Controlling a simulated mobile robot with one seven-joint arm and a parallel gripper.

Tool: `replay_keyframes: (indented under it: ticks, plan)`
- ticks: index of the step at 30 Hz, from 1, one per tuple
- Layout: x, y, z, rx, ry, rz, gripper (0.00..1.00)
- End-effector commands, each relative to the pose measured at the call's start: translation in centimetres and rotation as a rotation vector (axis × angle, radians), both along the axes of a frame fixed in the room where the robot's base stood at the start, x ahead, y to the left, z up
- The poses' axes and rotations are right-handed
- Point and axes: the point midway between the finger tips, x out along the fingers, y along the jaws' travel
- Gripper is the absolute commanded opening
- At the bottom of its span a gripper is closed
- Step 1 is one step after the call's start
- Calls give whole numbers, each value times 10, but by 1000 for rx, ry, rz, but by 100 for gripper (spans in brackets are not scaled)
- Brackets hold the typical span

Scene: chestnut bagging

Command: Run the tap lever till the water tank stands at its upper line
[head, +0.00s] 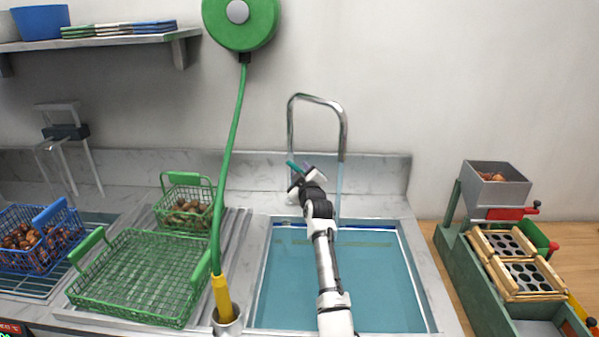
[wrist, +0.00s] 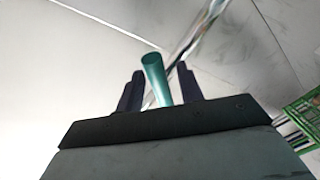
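A chrome arched tap (head: 318,99) stands at the back edge of the sink. A thin stream of water (head: 339,190) shows below its spout. The tap's teal lever (head: 293,165) is partly hidden by my gripper (head: 300,178). In the wrist view the lever (wrist: 156,78) stands between my two dark fingers (wrist: 160,88), with gaps seen at its sides, so the gripper looks open around it. The water tank (head: 262,290) is a sunken basin holding blue-green water. A faint yellowish line (head: 378,244) shows along its back wall, at or near the water surface.
A green hose (head: 231,150) hangs from a reel (head: 240,20) to a yellow nozzle (head: 222,297) left of the tank. Green baskets (head: 140,275) and a blue basket (head: 35,262) stand further left. A green machine (head: 480,280) stands right of the sink.

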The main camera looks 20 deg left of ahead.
Motion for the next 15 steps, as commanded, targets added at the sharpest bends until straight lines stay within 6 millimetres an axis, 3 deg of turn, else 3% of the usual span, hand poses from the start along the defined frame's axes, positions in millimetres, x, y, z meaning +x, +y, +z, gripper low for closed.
replay_keyframes:
  ticks: [5,13,15]
  plan:
    - [0,0,0,0,0,0,37]
    - [0,0,0,0,0,0,3]
    - [0,0,0,-1,-1,0,0]
